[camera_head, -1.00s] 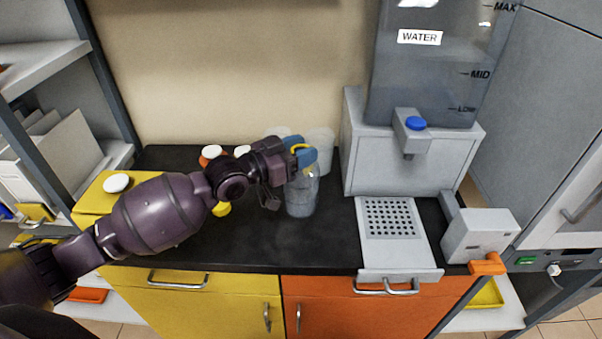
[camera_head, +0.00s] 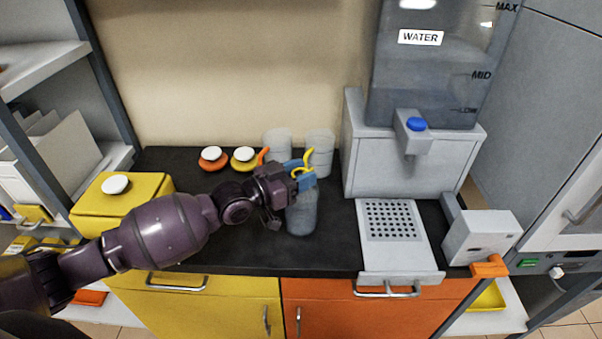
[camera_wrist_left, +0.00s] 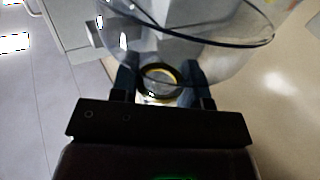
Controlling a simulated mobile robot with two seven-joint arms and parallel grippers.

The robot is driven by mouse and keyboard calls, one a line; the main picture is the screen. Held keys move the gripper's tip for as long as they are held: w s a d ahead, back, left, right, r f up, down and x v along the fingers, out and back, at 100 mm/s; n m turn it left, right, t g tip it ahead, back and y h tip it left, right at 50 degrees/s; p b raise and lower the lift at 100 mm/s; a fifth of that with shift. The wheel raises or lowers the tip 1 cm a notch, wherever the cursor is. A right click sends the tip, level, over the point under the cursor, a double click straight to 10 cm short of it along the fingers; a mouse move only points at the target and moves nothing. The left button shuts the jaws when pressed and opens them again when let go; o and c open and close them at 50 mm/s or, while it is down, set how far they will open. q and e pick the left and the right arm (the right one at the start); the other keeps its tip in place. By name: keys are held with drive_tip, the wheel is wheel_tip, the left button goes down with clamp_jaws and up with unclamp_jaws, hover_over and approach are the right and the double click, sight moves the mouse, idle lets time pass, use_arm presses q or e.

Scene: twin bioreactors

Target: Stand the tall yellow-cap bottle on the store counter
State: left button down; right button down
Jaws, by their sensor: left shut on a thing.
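My left gripper (camera_head: 302,178) comes in from the left over the dark store counter (camera_head: 240,245). Its blue fingertips are shut on the tall bottle (camera_head: 301,214), near its top. The bottle is clear grey, upright, with yellow (camera_head: 300,172) showing between the fingers. Its base is low over the counter's middle; I cannot tell whether it touches. In the left wrist view, a dark and yellow ring (camera_wrist_left: 160,80) sits between the two fingers. My right gripper is not in view.
Two clear jugs (camera_head: 319,148) with orange and yellow handles stand behind the bottle. White-knobbed orange (camera_head: 213,164) and yellow (camera_head: 244,165) things stand left of them. A yellow box (camera_head: 120,203) is at the counter's left, a water dispenser (camera_head: 400,165) and grate (camera_head: 392,220) at right.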

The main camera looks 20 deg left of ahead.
use_arm(q)
drive_tip(key=c, duration=0.6)
unclamp_jaws()
drive_tip(key=shift+f, duration=0.1)
drive_tip(key=shift+s+a, duration=0.15)
drive_tip(key=v, duration=1.1)
drive_tip(key=shift+s+a, duration=0.2)
drive_tip(key=shift+s, duration=0.05)
